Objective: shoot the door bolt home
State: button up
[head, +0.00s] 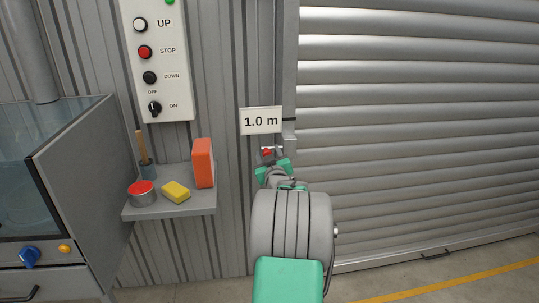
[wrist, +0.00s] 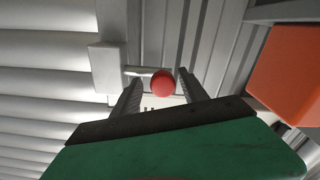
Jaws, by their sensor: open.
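The door bolt shows as a red knob (head: 266,152) beside the frame of the roller door (head: 420,130). In the wrist view the red knob (wrist: 162,83) sits at the end of a short pale metal bar, beside a light grey plate (wrist: 105,68). My gripper (head: 268,160) is at the bolt, below the "1.0 m" sign. In the wrist view my gripper (wrist: 160,76) is open, with one dark finger on each side of the knob. A gap shows between the knob and the fingers. Whether the knob lies at the fingers' depth is unclear.
The "1.0 m" sign (head: 261,121) hangs just above my gripper. Left of my arm, a shelf (head: 190,206) holds an orange block (head: 203,163), a yellow sponge (head: 176,192) and a red-lidded tin (head: 142,192). A control panel (head: 157,60) is above.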

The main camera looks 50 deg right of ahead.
jog(key=v, duration=0.8)
jog(key=shift+d, duration=0.1)
